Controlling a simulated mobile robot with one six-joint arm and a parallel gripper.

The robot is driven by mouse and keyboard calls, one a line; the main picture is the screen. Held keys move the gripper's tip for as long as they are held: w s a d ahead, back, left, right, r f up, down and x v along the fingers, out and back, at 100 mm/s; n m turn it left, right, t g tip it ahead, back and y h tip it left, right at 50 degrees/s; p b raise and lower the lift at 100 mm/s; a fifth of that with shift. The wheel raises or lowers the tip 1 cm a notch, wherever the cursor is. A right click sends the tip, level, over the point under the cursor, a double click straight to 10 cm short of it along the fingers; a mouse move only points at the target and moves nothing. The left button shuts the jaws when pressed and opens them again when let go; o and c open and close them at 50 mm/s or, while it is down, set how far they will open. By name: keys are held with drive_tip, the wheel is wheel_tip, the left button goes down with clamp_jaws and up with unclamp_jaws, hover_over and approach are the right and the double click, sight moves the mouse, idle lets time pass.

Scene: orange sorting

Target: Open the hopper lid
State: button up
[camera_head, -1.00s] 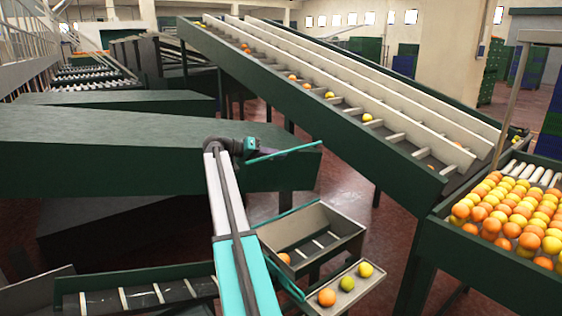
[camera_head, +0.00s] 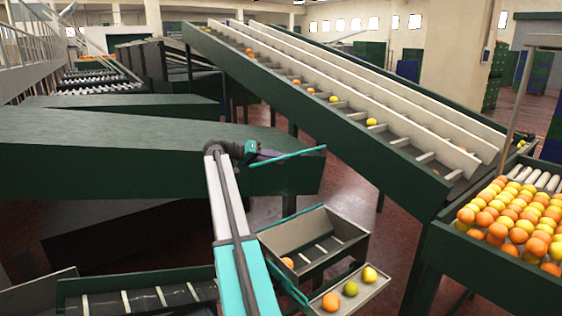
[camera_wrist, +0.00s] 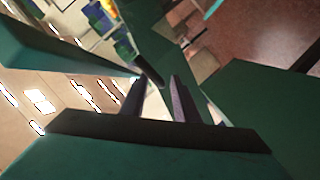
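My arm reaches up the middle of the head view, and its wrist is beside the near end of a long dark green housing (camera_head: 110,150). I cannot tell for sure which surface is the hopper lid. A thin teal bar (camera_head: 288,157) runs right from the wrist, across the housing's end. In the wrist view, my gripper (camera_wrist: 158,82) has its two dark fingers apart. A short dark rod (camera_wrist: 150,73) shows by the left fingertip; contact with it is unclear. Green panels lie at left (camera_wrist: 60,50) and right (camera_wrist: 265,95) of the fingers.
A sloping conveyor (camera_head: 350,135) with scattered fruit rises behind to the right. A bin of oranges and yellow fruit (camera_head: 440,262) stands far right. A grey bin (camera_head: 345,238) and a small tray with several fruit (camera_head: 375,287) are right of my arm. Open floor shows between.

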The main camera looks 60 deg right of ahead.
drive_tip(key=b+v, duration=0.3)
drive_tip(key=v, duration=0.9)
drive_tip(key=shift+w+a+b, duration=0.2)
drive_tip(key=shift+a+b, duration=0.1)
drive_tip(key=shift+b, duration=0.05)
drive_tip(key=shift+r, duration=0.25)
